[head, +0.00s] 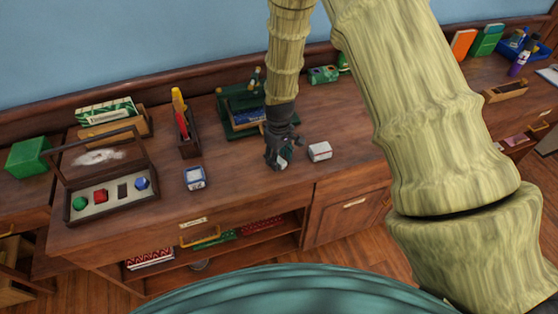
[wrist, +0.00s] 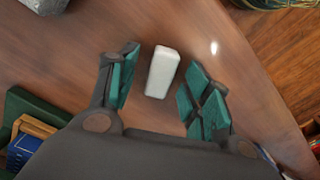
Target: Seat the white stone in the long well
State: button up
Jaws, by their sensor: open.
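The white stone (wrist: 162,72) is a small oblong block lying on the wooden desk top. In the wrist view it lies between the two teal finger pads of my gripper (wrist: 163,60), with clear gaps on both sides. In the head view my open gripper (head: 279,160) points down low over the desk, and only a small white patch shows beside its fingers. The display case (head: 76,217) stands open at the left of the desk. Its pale insert holds a green, a red and a blue stone. An empty dark long well (head: 123,190) lies between the red and blue stones.
A white box (head: 319,151) stands just right of my gripper. A green organiser (head: 233,127) with books stands behind it. A blue-and-white box (head: 194,178) and a holder (head: 188,141) with red and yellow items stand between gripper and case. The desk's front edge is near.

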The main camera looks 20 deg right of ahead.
grip_shut()
jog(key=shift+r, duration=0.15)
